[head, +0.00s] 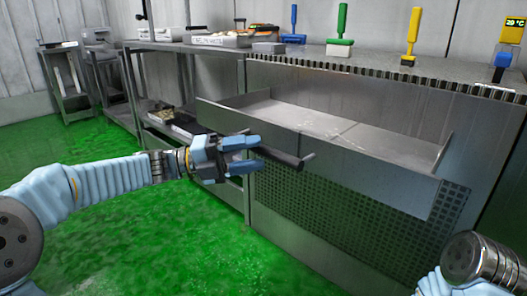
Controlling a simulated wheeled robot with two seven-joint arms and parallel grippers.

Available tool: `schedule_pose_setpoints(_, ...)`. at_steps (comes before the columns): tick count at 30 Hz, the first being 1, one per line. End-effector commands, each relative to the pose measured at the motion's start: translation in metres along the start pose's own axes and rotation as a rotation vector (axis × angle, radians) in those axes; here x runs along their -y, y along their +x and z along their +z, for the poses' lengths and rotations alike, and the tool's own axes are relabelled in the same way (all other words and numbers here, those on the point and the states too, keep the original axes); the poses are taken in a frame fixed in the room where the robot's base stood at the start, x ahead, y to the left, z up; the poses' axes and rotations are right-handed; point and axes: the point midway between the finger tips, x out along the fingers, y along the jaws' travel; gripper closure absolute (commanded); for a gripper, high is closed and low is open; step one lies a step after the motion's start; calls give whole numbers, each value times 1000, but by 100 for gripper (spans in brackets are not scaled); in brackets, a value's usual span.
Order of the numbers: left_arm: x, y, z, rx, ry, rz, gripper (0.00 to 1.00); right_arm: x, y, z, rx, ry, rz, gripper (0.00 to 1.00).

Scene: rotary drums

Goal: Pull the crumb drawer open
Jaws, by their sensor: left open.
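The crumb drawer (375,168) is a wide, shallow metal tray in the front of the steel machine. It stands out from the machine, and its inner floor (350,131) shows, with a few pale specks. A dark bar handle (283,158) sits on the drawer's front panel, its right end on a short post. My left gripper (251,154) is at the left part of the handle, with its light blue fingers apart, one above the other. The fingers hide part of the handle; I cannot tell whether they touch it. Only my right arm shows at the bottom right; its gripper is out of view.
Blue, green and yellow upright-handled tools (340,36) stand on the machine top (390,62). A perforated panel (350,215) is below the drawer. A metal shelf with trays (173,122) stands behind my left gripper. The green floor (190,240) in front is clear.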

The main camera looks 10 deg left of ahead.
Motion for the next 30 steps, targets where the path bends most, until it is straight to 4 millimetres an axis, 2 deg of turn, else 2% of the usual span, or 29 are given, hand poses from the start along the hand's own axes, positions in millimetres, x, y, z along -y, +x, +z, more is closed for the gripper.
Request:
schedule_pose_setpoints(1, 1, -14, 1, 5, 0, 1, 49, 1, -2, 0, 0, 0, 0, 57)
schedule_pose_setpoints(6, 0, -56, 1, 5, -1, 1, 49, 2, -4, 0, 1, 0, 0, 57)
schedule_pose_setpoints(12, 0, -92, 1, 3, -1, 1, 49, 2, -6, 0, 2, 0, 0, 57)
schedule_pose_setpoints(18, 0, -103, 0, 0, 0, 0, 49, 2, -6, 0, 2, 0, 0, 57)
schedule_pose_setpoints(30, -1, -103, 0, 0, -2, -1, 49, 2, -6, 0, 2, 0, 0, 57)
